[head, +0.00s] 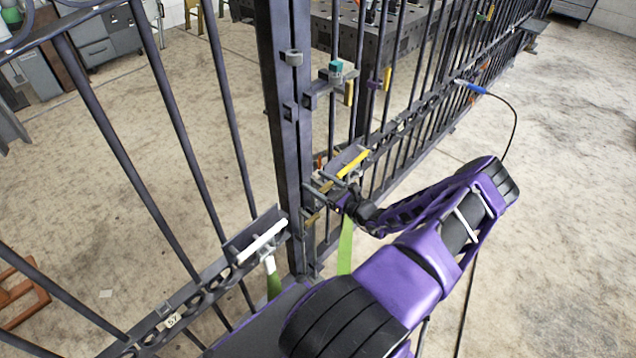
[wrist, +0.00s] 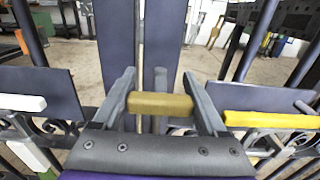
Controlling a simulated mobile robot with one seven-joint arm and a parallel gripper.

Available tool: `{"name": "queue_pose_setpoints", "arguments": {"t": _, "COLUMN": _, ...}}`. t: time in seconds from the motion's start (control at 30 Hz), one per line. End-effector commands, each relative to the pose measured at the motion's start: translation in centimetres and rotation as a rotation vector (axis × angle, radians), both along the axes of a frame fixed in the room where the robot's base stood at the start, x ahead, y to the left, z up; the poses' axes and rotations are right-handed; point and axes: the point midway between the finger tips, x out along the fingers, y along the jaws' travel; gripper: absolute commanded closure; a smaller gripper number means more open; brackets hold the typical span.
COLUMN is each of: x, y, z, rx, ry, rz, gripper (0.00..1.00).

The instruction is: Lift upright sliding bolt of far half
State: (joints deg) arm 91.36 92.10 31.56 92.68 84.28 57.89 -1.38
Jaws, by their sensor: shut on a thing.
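My gripper (head: 326,190) is at the dark upright post where the two gate halves meet, low on the far half's side. In the wrist view its two fingers (wrist: 160,105) are shut on a short ochre-yellow grip (wrist: 160,103) lying crosswise between them. A thin grey upright rod (wrist: 160,82) stands behind this grip, and looks like the upright sliding bolt. The far gate half (head: 405,110) runs away to the upper right. I cannot tell how high the bolt stands.
A yellow handle bar (head: 353,164) on a grey plate is close beside my gripper; a white one (head: 262,241) is on the near half. Higher up are a teal-topped latch (head: 336,68) and a dark worktable (head: 385,35). Open floor is at right.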

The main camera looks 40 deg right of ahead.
Motion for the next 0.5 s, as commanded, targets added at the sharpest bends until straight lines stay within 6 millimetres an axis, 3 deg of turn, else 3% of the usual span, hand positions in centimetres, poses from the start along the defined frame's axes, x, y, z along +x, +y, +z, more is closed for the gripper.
{"name": "queue_pose_setpoints", "arguments": {"t": 0.03, "x": 0.0, "y": 0.0, "z": 1.5, "rx": 0.0, "ry": -0.005, "rz": 0.002, "gripper": 1.0}}
{"name": "queue_pose_setpoints", "arguments": {"t": 0.3, "x": 0.0, "y": 0.0, "z": 6.3, "rx": 0.002, "ry": -0.008, "rz": 0.001, "gripper": 1.0}}
{"name": "queue_pose_setpoints", "arguments": {"t": 0.5, "x": 0.1, "y": 0.0, "z": 6.9, "rx": 0.001, "ry": -0.009, "rz": 0.0, "gripper": 1.0}}
